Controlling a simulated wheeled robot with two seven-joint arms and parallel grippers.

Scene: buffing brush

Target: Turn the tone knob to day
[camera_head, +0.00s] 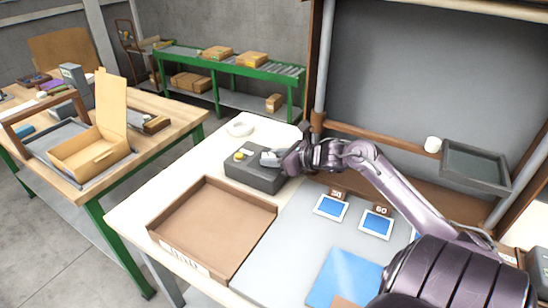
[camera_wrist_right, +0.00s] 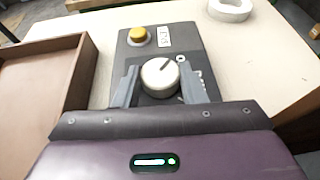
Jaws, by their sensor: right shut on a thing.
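A dark grey control box (camera_head: 250,178) stands on the pale table, behind the brown tray. Its round white tone knob (camera_wrist_right: 157,78) has a dark pointer line directed up and slightly right in the right wrist view. My right gripper (camera_head: 270,158) reaches over the box; in the right wrist view its grey fingers (camera_wrist_right: 160,84) are shut on the knob from both sides. A yellow button (camera_wrist_right: 138,35) and a small white label (camera_wrist_right: 163,36) sit above the knob. Markings right of the knob are partly hidden by a finger. My left gripper is not in view.
An open brown tray (camera_head: 212,228) lies in front of the box. A white ring (camera_head: 240,128) lies behind it. Blue-and-white cards (camera_head: 331,207) lie on the grey mat to the right. A dark shelf tray (camera_head: 475,165) is at the back right.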

